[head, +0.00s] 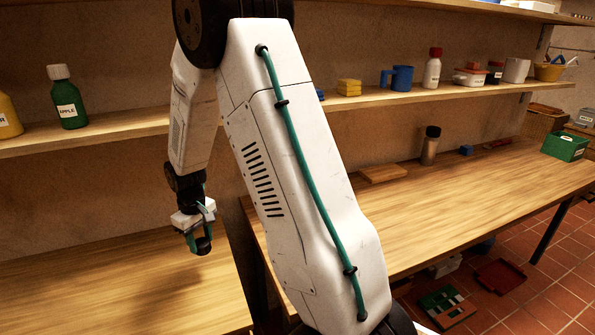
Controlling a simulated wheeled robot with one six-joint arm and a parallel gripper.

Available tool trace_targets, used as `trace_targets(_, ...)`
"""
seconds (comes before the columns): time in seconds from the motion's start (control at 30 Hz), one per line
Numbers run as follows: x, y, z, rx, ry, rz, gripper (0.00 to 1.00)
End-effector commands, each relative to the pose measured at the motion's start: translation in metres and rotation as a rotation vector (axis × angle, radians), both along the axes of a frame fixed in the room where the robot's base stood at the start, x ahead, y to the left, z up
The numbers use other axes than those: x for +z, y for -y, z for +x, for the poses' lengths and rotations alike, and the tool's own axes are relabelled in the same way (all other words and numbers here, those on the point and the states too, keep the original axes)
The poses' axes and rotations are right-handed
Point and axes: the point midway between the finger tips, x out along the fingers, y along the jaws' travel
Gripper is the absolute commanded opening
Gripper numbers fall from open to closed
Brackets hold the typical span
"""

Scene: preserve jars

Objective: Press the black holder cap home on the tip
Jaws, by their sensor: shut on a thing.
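My gripper (198,243) is at the left of the head view, pointing down above the left wooden worktop. Its teal fingers are shut on a small, dark, rounded thing (204,246), which looks like the black holder cap. The thing is small in the view and partly covered by the fingers, so its exact shape and tilt cannot be told. I cannot make out the tip in this view. Whether the dark thing touches anything beneath it cannot be told.
The left worktop (120,290) looks bare around my gripper. A shelf (110,133) behind carries a green bottle (68,98). On the right worktop (450,205) stand a board (382,173), a dark-capped jar (430,148) and a green box (565,146); its middle is clear.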

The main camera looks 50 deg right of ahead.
Motion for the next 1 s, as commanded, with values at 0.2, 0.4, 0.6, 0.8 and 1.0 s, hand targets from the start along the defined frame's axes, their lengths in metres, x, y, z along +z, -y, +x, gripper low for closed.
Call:
trace_targets(0.2, 0.077, 0.103, -0.055, 0.066, 0.005, -0.003, 0.26)
trace_targets(0.4, 0.135, 0.165, -0.121, 0.14, 0.003, -0.004, 0.26)
trace_targets(0.6, 0.168, 0.192, -0.167, 0.193, 0.001, -0.002, 0.26)
trace_targets(0.8, 0.177, 0.197, -0.181, 0.213, -0.001, 0.001, 0.26)
trace_targets(1.0, 0.177, 0.197, -0.18, 0.214, -0.001, 0.001, 0.26)
